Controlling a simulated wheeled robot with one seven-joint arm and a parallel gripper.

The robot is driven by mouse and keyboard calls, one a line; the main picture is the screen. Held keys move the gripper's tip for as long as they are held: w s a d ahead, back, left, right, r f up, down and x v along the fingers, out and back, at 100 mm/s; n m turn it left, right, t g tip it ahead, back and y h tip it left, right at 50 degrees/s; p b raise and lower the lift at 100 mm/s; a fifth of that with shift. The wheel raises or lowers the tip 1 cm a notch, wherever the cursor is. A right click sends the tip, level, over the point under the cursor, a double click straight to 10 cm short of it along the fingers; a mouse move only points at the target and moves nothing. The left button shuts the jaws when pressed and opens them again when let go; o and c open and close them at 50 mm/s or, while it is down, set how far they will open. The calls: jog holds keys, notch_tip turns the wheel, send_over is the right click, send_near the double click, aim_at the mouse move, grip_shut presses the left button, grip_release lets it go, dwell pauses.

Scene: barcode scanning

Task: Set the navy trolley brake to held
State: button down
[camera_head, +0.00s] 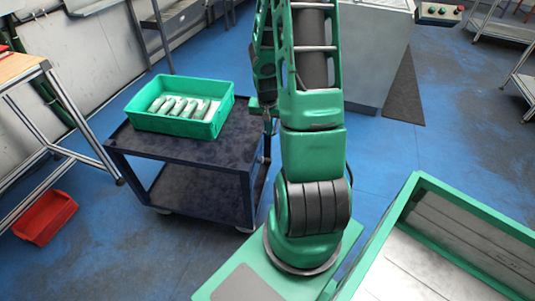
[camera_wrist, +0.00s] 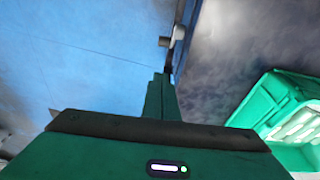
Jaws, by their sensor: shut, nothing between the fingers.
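The navy trolley (camera_head: 190,150) stands left of my arm, with a dark top and a lower shelf. Its top also shows in the wrist view (camera_wrist: 225,55). A small grey knob-like part (camera_wrist: 177,32) with a dark stem sits at the trolley's edge in the wrist view; it may be the brake, but its setting cannot be told. My gripper (camera_wrist: 165,82) is shut and empty, with its fingertips close to the trolley's edge, just below that part in the picture. Whether they touch cannot be told. In the head view my arm mostly hides the gripper.
A green crate (camera_head: 217,124) with several pale items stands on the trolley. A red bin (camera_head: 45,217) lies on the floor at left, by a wooden-topped bench (camera_head: 15,68). A grey cabinet (camera_head: 375,55) stands behind my arm. Blue floor (camera_head: 450,130) is open at right.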

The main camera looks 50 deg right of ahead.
jog(key=x, duration=0.2)
send_over(266, 161)
jog(key=d, duration=0.2)
jog(key=x, duration=0.3)
jog(key=a+x, duration=0.1)
jog(key=x, duration=0.3)
jog(key=a+x, duration=0.1)
jog(key=x, duration=0.2)
jog(key=shift+s+d+f, duration=0.1)
jog(key=shift+s+f, duration=0.25)
jog(key=shift+f, duration=0.3)
jog(key=shift+s+a+f, duration=0.2)
jog(key=shift+a+f, duration=0.1)
jog(key=shift+f, duration=0.3)
jog(key=shift+d, duration=0.2)
jog(key=shift+a+f+y, duration=0.1)
jog(key=shift+a+y, duration=0.05)
jog(key=shift+y, duration=0.35)
jog(key=shift+g, duration=0.3)
